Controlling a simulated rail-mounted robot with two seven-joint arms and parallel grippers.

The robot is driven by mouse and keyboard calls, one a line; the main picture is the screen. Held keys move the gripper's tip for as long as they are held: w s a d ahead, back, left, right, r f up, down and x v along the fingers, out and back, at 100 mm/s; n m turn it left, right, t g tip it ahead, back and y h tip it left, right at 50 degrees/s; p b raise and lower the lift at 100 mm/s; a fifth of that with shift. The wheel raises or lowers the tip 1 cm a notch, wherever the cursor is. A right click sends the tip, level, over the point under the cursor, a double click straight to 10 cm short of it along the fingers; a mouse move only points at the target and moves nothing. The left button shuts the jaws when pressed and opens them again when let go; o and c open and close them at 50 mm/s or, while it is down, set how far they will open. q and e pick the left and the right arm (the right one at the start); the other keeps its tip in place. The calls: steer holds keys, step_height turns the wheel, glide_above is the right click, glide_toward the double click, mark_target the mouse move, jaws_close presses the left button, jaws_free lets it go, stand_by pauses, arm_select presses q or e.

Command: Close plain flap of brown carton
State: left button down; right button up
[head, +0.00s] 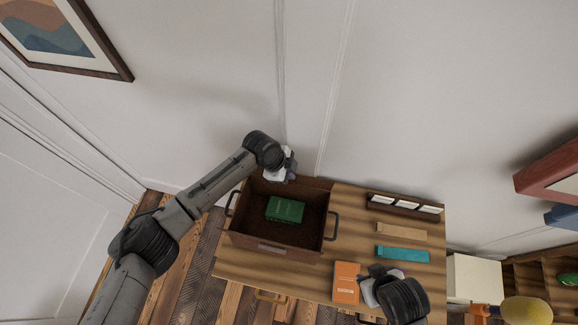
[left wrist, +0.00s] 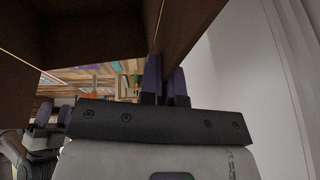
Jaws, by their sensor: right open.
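The brown carton (head: 247,240) stands open on the wooden table, with dark handles on its left and right sides and a green book (head: 285,209) inside. A brown flap (head: 316,183) stands up along its back edge, near the wall; the flap also shows in the left wrist view (left wrist: 196,25). My left gripper (head: 284,174) is at this back edge. In the left wrist view its fingers (left wrist: 166,85) are close together, with the flap's brown panel between them. My right gripper (head: 370,286) is open at the table's front right, beside an orange book (head: 346,282).
A tan block (head: 401,230), a teal block (head: 403,254) and a dark frame-like rack (head: 404,205) lie right of the carton. The white wall (head: 230,90) is close behind. A white cabinet (head: 474,278) stands at the right.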

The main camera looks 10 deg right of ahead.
arm_select(q)
steer(key=s+t+p, duration=0.1)
steer(key=s+a+t+h+p, duration=0.1)
steer(key=s+t+p, duration=0.1)
steer(key=s, duration=0.1)
steer(key=shift+a+m+t+h, duration=0.25)
steer(key=shift+m+t+h, duration=0.05)
steer(key=shift+m, duration=0.1)
steer(key=shift+s, duration=0.1)
stand_by(0.4)
